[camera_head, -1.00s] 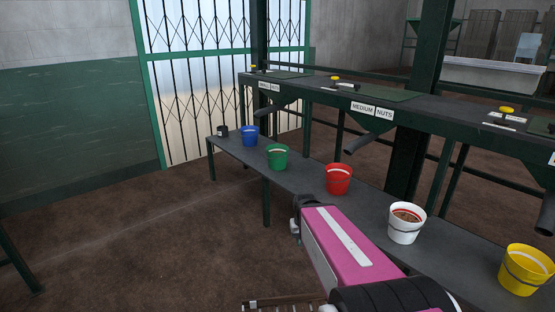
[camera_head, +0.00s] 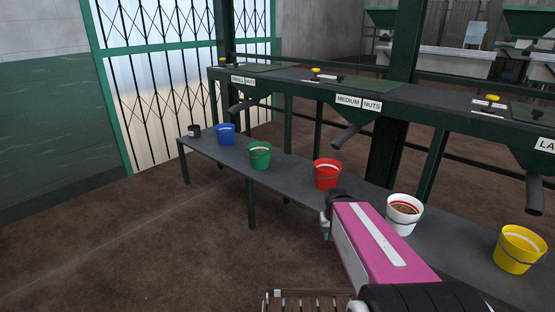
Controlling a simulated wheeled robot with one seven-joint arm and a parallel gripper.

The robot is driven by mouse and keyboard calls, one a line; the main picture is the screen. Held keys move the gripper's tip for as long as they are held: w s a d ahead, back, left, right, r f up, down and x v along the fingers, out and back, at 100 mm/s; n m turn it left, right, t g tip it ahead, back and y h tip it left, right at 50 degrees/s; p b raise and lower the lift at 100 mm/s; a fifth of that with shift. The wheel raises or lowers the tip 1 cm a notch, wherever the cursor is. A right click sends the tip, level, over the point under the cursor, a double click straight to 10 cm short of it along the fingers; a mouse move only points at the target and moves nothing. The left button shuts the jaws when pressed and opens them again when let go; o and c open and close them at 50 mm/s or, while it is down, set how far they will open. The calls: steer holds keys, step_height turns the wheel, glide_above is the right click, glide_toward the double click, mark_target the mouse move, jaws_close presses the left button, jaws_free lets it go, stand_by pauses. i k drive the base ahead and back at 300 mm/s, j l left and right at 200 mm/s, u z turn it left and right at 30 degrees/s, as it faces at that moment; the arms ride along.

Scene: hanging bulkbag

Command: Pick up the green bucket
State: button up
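The green bucket (camera_head: 260,156) stands upright on the long dark bench (camera_head: 290,181), between the blue and red buckets. My gripper (camera_head: 331,210) is at the far end of my pink arm, in front of the bench and just below the red bucket in the picture. It is to the right of the green bucket and apart from it. The fingers are small, dark and partly hidden by the arm, so I cannot tell whether they are open or shut.
On the same bench stand a blue bucket (camera_head: 226,135), a red bucket (camera_head: 327,174), a white bucket (camera_head: 404,215), a yellow bucket (camera_head: 519,250) and a small black container (camera_head: 194,130). A raised green frame with chutes (camera_head: 352,134) overhangs the bench.

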mark_target(259, 153)
steer(key=i+j+z, duration=0.15)
steer(key=j, duration=0.2)
steer(key=i+j+z, duration=0.1)
steer(key=j, duration=0.3)
steer(key=i+j+z, duration=0.15)
steer(key=j, duration=0.25)
steer(key=i+j+z, duration=0.15)
steer(key=j, duration=0.3)
steer(key=i, duration=0.05)
